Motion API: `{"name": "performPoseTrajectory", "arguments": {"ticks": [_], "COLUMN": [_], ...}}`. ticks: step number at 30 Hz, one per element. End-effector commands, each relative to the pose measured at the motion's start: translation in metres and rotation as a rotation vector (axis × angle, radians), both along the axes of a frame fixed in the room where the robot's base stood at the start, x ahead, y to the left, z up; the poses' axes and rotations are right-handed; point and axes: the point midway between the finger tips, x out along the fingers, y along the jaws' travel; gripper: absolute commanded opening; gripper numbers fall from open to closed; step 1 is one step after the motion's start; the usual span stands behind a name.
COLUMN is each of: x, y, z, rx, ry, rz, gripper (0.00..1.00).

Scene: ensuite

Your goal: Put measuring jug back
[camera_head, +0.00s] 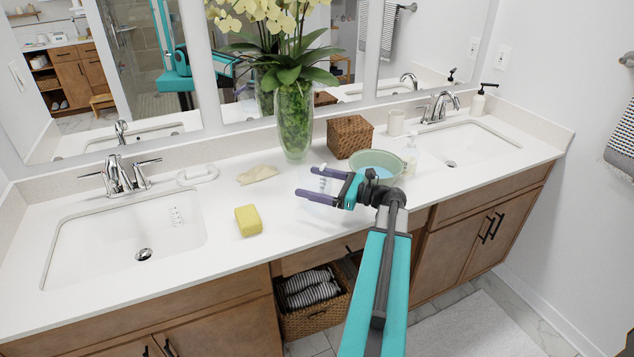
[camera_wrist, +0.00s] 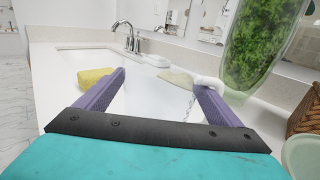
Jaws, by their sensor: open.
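The measuring jug (camera_head: 323,184) is clear and hard to make out, with dark scale marks. It stands on the white counter at the fingers of my gripper (camera_head: 314,182). In the wrist view the jug (camera_wrist: 188,107) shows faintly between the two purple fingers, with its marks and a pale handle close to the right finger. My gripper (camera_wrist: 158,82) is open, with its fingers reaching around the jug. I cannot tell whether either finger touches it. Most of the jug's outline is lost against the counter.
A yellow sponge (camera_head: 248,220) lies left of the gripper. A glass vase (camera_head: 294,120), wicker box (camera_head: 349,137) and green bowl (camera_head: 376,160) stand behind or beside it.

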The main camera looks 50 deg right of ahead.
Motion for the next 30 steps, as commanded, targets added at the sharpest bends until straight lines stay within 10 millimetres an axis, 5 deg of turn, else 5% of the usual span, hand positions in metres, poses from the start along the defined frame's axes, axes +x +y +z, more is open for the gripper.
{"name": "performPoseTrajectory", "arguments": {"ticks": [4,30], "x": [-0.001,-0.106], "y": [-0.001,-0.046], "z": [0.003,0.001], "rx": [0.000,-0.001], "ry": [0.000,0.000], "rz": [-0.001,-0.003], "gripper": [0.88,0.88]}}
